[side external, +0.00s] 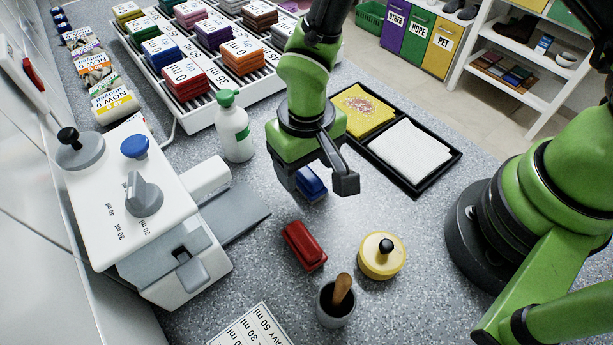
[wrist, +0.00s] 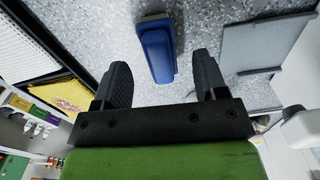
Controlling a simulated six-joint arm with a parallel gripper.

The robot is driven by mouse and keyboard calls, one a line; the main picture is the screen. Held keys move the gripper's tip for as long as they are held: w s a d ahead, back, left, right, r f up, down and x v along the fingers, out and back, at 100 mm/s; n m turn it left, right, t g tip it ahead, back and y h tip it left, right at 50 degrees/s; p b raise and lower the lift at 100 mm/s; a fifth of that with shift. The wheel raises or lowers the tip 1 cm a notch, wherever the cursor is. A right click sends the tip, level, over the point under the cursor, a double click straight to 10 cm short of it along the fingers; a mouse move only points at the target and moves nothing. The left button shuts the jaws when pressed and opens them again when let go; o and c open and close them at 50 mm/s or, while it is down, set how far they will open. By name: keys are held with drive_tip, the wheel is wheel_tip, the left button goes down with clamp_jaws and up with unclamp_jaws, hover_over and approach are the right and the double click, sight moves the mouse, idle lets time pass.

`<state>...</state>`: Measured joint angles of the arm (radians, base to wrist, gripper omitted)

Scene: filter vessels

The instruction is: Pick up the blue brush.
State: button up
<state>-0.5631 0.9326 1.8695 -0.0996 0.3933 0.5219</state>
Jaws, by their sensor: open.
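The blue brush (side external: 311,184) lies on the grey speckled counter, partly hidden by my gripper in the side view. In the wrist view the blue brush (wrist: 157,50) lies lengthwise ahead of the fingers, roughly midway between them. My gripper (side external: 318,183) is open above the brush, with its fingers apart. In the wrist view my gripper (wrist: 163,76) shows its two dark fingertips to the left and right of the brush's near end. Nothing is held. Whether the fingertips are level with the brush I cannot tell.
A red brush-like block (side external: 304,245), a yellow round pot (side external: 382,256) and a grey cup (side external: 335,303) stand in front. A white bottle (side external: 236,135) and a white machine (side external: 150,200) are left. A black tray (side external: 412,187) with yellow and white pads lies right.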

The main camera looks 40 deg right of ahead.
sight(307, 171)
wheel_tip(307, 171, down, 2)
drive_tip(key=shift+f, duration=0.1)
drive_tip(key=c, duration=1)
drive_tip(key=shift+c, duration=0.2)
wheel_tip(307, 171, up, 10)
drive_tip(key=shift+r, duration=0.1)
drive_tip(key=shift+o, duration=1.1)
drive_tip(key=shift+d, duration=0.1)
drive_tip(key=shift+c, duration=0.5)
